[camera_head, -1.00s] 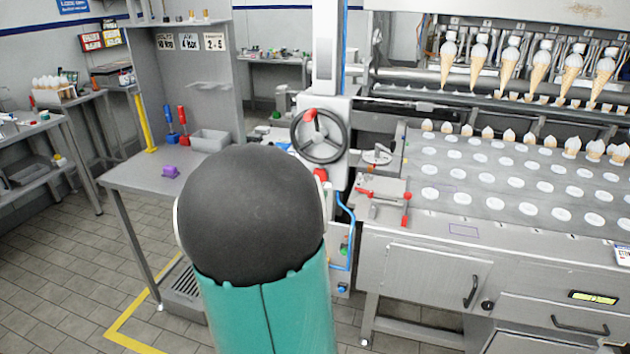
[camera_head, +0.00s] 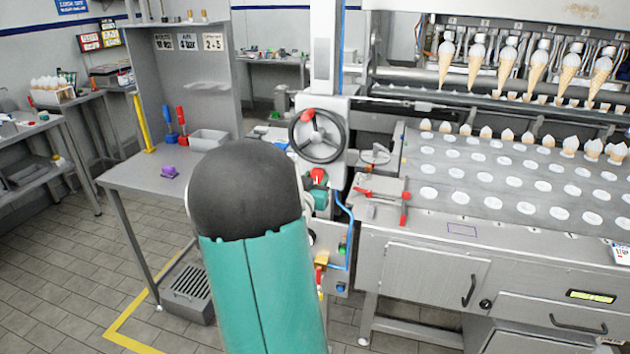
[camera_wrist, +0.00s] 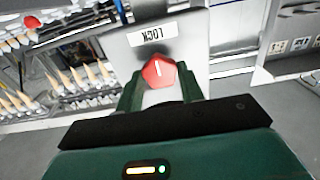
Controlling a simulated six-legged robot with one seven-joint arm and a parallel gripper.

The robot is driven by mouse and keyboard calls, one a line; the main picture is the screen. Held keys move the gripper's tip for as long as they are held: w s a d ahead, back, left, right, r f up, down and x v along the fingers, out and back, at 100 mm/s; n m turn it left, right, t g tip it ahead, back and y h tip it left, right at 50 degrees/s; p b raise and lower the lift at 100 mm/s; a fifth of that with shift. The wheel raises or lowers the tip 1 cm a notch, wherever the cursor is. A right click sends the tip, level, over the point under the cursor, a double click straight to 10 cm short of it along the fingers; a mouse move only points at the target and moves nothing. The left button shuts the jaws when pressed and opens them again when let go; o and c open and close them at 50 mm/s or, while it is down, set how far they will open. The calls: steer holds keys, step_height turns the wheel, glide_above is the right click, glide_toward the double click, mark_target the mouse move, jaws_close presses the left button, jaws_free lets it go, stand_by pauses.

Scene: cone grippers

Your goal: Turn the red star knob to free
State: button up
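The red star knob (camera_wrist: 160,72) is in the middle of the wrist view, with a short white mark on its face. A white label reading LOCK (camera_wrist: 153,35) appears upside down just beyond it on the grey plate. My gripper (camera_wrist: 160,86) is open, with one dark green finger on each side of the knob. Gaps appear between the fingers and the knob; I cannot tell how deep the fingers reach around it. In the head view the knob (camera_head: 318,175) shows on the column below the handwheel, just right of my arm, which hides part of the area.
A black handwheel (camera_head: 318,136) with a red handle sits above the knob. A blue cable runs down the column's right side. A cone machine (camera_head: 480,190) with a red-handled clamp (camera_head: 404,205) stands right. A grey workbench (camera_head: 135,178) is left.

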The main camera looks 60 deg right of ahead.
steer(key=shift+n, duration=0.3)
steer(key=shift+c, duration=0.4)
steer(key=n, duration=0.8)
steer(key=shift+n, duration=0.4)
steer(key=n, duration=0.4)
steer(key=shift+n, duration=2.2)
steer(key=o, duration=1)
steer(key=shift+a, duration=0.1)
